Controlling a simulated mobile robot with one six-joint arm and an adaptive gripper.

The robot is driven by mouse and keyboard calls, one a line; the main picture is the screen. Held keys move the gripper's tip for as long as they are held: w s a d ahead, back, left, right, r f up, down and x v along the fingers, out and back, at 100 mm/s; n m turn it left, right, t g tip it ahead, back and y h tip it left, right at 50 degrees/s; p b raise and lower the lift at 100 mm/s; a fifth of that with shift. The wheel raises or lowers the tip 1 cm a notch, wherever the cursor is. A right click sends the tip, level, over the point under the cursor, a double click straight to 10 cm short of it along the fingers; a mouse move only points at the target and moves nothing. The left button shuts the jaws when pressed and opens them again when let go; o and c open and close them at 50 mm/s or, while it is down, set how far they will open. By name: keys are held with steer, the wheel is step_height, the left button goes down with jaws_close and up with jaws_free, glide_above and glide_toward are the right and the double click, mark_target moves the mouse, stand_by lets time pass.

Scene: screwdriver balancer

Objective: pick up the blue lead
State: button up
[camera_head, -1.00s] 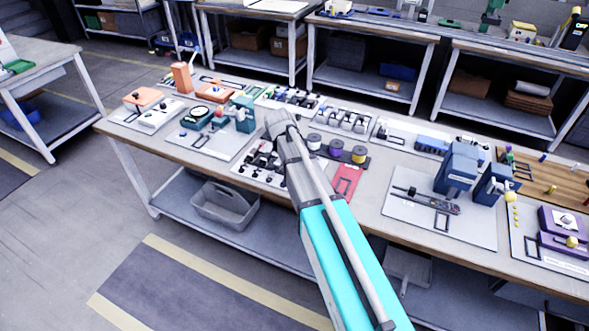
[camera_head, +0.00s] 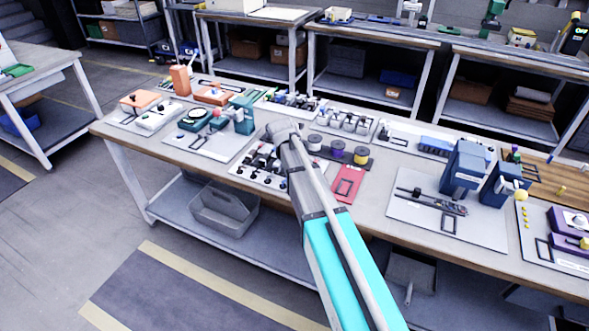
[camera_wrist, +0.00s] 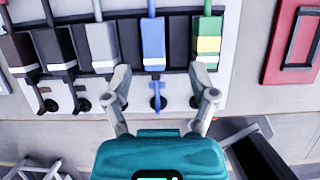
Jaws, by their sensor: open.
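The blue lead (camera_wrist: 153,42) shows in the wrist view as a blue plug body with a white band, a thin cable at its top and a hook-like end at its bottom. It sits on a white board (camera_wrist: 226,52) in a row with other leads. My gripper (camera_wrist: 160,78) is open, with one finger on each side of the blue lead's lower part. No contact between fingers and lead is visible. In the head view my own arm hides the gripper and the blue lead cannot be made out.
A green-and-yellow lead (camera_wrist: 207,42) stands close by the right finger. A grey lead (camera_wrist: 95,45) and black leads (camera_wrist: 55,47) are on the left. A red plate (camera_wrist: 295,45) lies to the right. The workbench's front edge is near the leads.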

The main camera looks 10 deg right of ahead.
steer(key=shift+f, duration=0.1)
steer(key=w+f+b, duration=0.1)
steer(key=f+b, duration=0.2)
steer(key=shift+w+d, duration=0.15)
steer(key=shift+w, duration=0.25)
steer(key=shift+b+x, duration=0.85)
steer(key=shift+b, duration=0.05)
steer(key=shift+r, duration=0.1)
jaws_close()
steer(key=shift+r, duration=0.15)
